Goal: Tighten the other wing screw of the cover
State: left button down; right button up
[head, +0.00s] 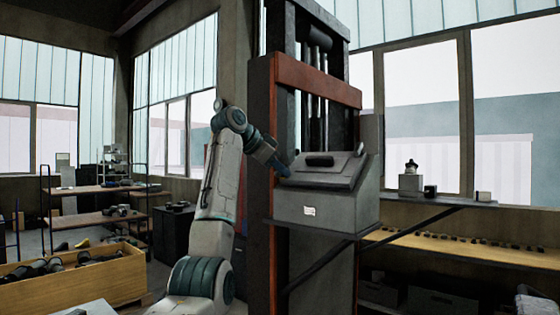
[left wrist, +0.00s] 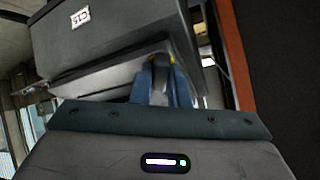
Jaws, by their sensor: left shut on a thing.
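The grey box (head: 320,212) with its sloped cover (head: 312,180) and black handle (head: 320,160) is fixed at the front of the tall press-like frame. My left gripper (head: 284,171) reaches the left edge of the cover from the left. In the left wrist view, its blue fingers (left wrist: 162,92) are shut on a small grey wing screw (left wrist: 160,66) at the edge of the box. The fingers and the dim picture hide most of the screw. A small knob-like part (head: 360,149) shows at the cover's right edge. My right gripper is out of view.
The red and dark frame (head: 262,150) rises right beside my left arm. A shelf (head: 430,203) with small parts stands to the right, above a wooden bench (head: 470,248). A wooden crate (head: 85,285) of parts stands at the lower left.

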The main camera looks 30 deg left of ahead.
pick_arm(q)
jog(key=m+p, duration=0.2)
jog(key=p, duration=0.1)
jog(key=m+g+h+p, duration=0.1)
jog(key=m, duration=0.1)
jog(key=shift+r, duration=0.25)
jog(key=shift+f+m, duration=0.3)
jog(key=shift+m, duration=0.1)
jog(key=c, duration=1.3)
grip_release()
jog(key=shift+d, duration=0.2)
jog(key=shift+o, duration=0.2)
jog(key=shift+r, duration=0.1)
